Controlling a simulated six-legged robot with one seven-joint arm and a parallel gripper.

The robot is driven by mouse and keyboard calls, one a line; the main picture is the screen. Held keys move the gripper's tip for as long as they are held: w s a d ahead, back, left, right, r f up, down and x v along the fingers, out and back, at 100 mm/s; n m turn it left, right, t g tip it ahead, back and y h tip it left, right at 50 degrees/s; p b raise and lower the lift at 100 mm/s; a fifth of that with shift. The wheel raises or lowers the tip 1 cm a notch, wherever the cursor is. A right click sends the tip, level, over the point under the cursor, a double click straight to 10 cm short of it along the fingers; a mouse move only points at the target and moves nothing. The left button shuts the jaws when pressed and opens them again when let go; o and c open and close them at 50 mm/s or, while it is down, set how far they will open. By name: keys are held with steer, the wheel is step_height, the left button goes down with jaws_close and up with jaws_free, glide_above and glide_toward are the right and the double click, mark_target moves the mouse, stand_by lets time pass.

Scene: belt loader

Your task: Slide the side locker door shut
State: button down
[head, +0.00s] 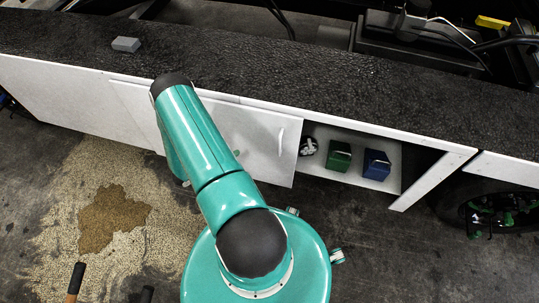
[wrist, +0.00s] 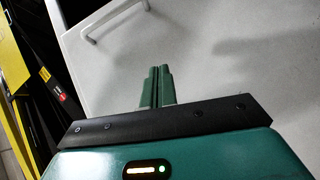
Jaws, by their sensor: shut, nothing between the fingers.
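The side locker door (head: 262,140) is a white sliding panel on the low side of the loader. It stands partly open, with the locker opening (head: 392,165) bare to its right. Its handle (head: 280,140) is a thin upright bar near the door's right edge. In the wrist view the white door panel (wrist: 240,75) fills most of the picture, and the handle (wrist: 112,20) shows at the upper left. My gripper (wrist: 158,72) is shut and empty, its fingers together over the panel and apart from the handle in the picture. I cannot tell whether the fingertips touch the panel.
Inside the locker stand a green box (head: 339,157), a blue box (head: 376,165) and a small black-and-white item (head: 308,146). A grey block (head: 126,44) lies on the black top (head: 330,75). Spilled granules (head: 75,200) with a brown wet patch cover the floor at left.

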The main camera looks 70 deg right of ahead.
steer(key=s+d+f, duration=0.1)
steer(key=s+d, duration=0.2)
steer(key=s, duration=0.3)
steer(key=s+d+f+g, duration=0.1)
steer(key=s+d+f, duration=0.1)
steer(key=s, duration=0.5)
steer(key=shift+s+d, duration=0.2)
steer(key=shift+d, duration=0.3)
steer(key=shift+f, duration=0.1)
steer(key=shift+s, duration=0.1)
